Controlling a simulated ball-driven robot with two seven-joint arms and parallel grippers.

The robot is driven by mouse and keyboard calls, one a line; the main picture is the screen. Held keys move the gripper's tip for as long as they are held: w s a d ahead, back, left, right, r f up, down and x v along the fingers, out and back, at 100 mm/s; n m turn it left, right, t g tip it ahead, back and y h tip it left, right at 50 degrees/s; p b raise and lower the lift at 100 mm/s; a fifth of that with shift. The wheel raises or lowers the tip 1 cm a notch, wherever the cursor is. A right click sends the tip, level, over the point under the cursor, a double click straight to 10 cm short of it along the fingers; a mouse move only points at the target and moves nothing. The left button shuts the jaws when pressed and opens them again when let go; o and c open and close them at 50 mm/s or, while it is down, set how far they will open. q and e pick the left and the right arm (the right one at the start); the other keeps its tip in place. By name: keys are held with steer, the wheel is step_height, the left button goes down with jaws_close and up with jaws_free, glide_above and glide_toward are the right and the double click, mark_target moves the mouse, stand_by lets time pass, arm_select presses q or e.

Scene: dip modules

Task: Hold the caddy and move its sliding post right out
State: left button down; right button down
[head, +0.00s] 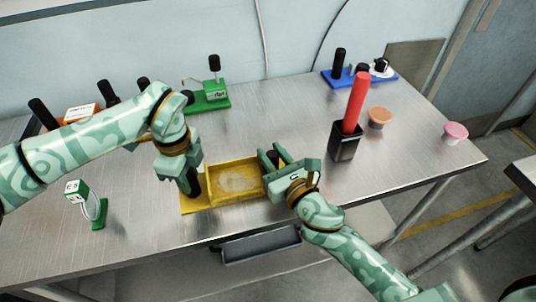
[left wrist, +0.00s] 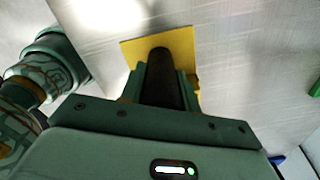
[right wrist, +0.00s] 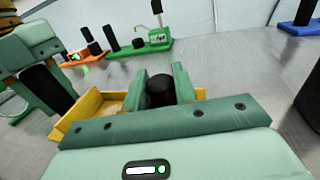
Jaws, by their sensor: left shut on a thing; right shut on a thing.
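The yellow caddy (head: 207,208), a shallow tray with low walls, lies on the steel table near its front edge. A black post (head: 195,181) stands at its left end. My left gripper (head: 187,185) is shut on this post from above; the post (left wrist: 160,75) shows between the fingers over the caddy's yellow plate (left wrist: 130,52). My right gripper (head: 277,161) is shut on a second black post (right wrist: 160,92) at the caddy's right end, with the tray wall (right wrist: 85,103) beside it. The fingers hide parts of both posts. I cannot tell which post slides.
A black holder (head: 344,143) with a red stick (head: 356,100) stands right of the caddy. Orange (head: 380,117) and pink (head: 455,131) cups lie further right. Green (head: 212,98), blue (head: 362,80) and orange modules (head: 80,112) line the back. A green-and-white piece (head: 78,190) stands at left.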

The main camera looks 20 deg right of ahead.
steer(key=c, duration=1.1)
jaws_free()
steer(key=v, duration=1.2)
arm_select(q)
steer(key=c, duration=0.9)
jaws_free()
steer(key=shift+c, duration=0.2)
steer(key=shift+r, duration=0.15)
arm_select(e)
steer(key=shift+r, duration=0.15)
arm_select(q)
steer(key=shift+r+p, duration=2.9)
steer(key=shift+r, duration=0.7)
arm_select(e)
steer(key=shift+s+r, duration=0.1)
steer(key=shift+r, duration=3.25)
